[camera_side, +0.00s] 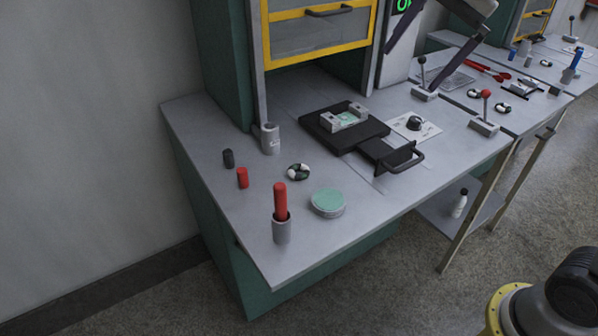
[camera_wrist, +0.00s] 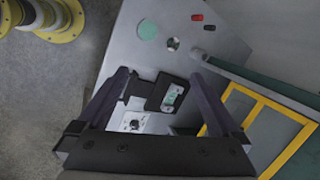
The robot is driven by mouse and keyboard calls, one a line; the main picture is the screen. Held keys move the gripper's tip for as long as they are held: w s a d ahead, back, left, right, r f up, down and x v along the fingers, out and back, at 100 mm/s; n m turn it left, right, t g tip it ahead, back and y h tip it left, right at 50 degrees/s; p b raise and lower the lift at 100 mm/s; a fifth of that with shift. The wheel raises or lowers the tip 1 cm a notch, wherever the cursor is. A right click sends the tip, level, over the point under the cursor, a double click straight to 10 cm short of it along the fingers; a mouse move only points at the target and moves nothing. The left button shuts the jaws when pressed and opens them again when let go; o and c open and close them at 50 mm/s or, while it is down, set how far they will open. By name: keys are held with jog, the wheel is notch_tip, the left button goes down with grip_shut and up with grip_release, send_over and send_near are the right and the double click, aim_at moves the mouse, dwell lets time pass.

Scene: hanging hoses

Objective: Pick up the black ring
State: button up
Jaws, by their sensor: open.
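A small round piece with black and white segments and a dark middle (camera_side: 298,172) lies flat on the grey table; it is the only ring-like thing I make out near the loose parts. It also shows in the wrist view (camera_wrist: 172,44), small, beyond my fingertips. No plain all-black ring is clear. My gripper (camera_side: 409,70) hangs high over the back right of the table, far right of and above that piece. In the wrist view my gripper (camera_wrist: 160,72) has its two dark purple fingers wide apart with nothing between them.
A black fixture (camera_side: 330,135) and a yellow-framed cabinet (camera_side: 320,12) lie behind.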

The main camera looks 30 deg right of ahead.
jog(key=w+a+f+m+g, duration=0.1)
jog(key=w+f+m, duration=0.2)
jog(key=w, duration=0.7)
jog(key=m+g+y, duration=0.1)
jog(key=g+y, duration=0.1)
jog(key=g, duration=0.1)
send_over(302, 169)
jog(key=d, duration=0.2)
notch_tip(302, 169, down, 25)
jog(key=shift+w+f, duration=0.15)
jog(key=shift+s+x, duration=0.1)
jog(key=shift+x, duration=1.35)
jog(key=shift+s+x, duration=0.15)
jog(key=shift+x, duration=1.3)
jog(key=shift+d+f, duration=0.1)
jog(key=shift+d, duration=0.1)
jog(key=c, duration=1.3)
